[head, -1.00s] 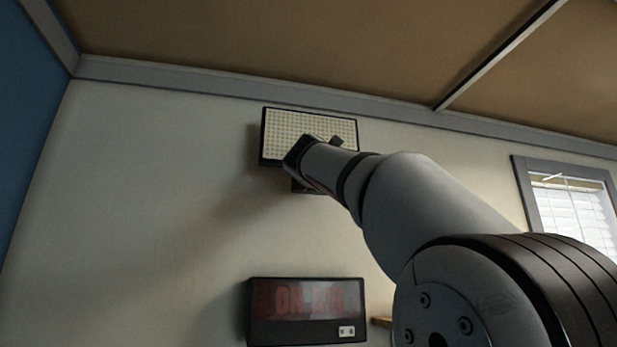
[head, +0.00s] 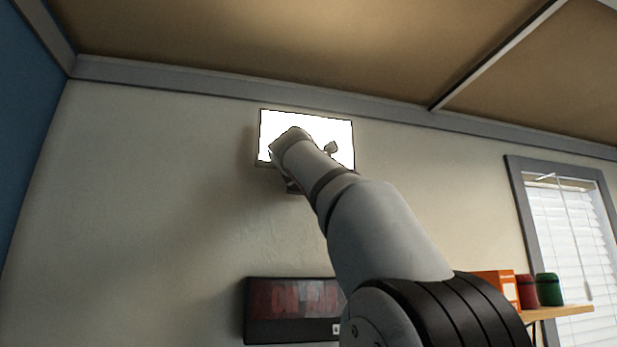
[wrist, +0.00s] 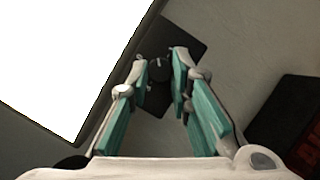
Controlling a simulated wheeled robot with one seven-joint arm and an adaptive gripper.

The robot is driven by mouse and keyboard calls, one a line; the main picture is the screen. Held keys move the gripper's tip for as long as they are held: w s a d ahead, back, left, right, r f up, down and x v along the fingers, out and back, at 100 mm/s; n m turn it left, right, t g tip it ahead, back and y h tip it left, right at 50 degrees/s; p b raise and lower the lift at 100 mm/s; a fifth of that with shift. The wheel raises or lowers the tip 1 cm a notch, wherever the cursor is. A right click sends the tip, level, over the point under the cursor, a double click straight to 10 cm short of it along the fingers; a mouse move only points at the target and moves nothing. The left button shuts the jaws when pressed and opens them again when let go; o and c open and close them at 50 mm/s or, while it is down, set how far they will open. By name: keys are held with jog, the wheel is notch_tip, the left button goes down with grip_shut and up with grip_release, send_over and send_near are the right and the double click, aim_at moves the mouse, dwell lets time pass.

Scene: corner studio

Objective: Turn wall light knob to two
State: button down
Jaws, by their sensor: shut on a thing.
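The wall light (head: 308,130) is a rectangular panel high on the wall, glowing bright white. It also fills the upper left of the wrist view (wrist: 60,60). Its round black knob (wrist: 159,70) sits on a dark control box (wrist: 186,42) beside the panel, with a small light mark on its face. My gripper (wrist: 161,65) is shut on the knob, with a fingertip at each side of it. In the head view my arm hides the knob and most of my gripper.
A dark "ON AIR" sign (head: 290,312) is on the wall below the light, partly behind my arm. At the right, a wooden shelf (head: 562,311) holds an orange box (head: 503,286), a red can and a green can, near a window (head: 570,235). The ceiling is close above the light.

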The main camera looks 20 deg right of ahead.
jog(key=c, duration=1.4)
grip_release()
jog(key=shift+c, duration=0.2)
jog(key=shift+s, duration=0.1)
jog(key=v, duration=1.1)
jog(key=shift+s+f, duration=0.15)
jog(key=shift+s, duration=0.2)
jog(key=shift+a, duration=0.1)
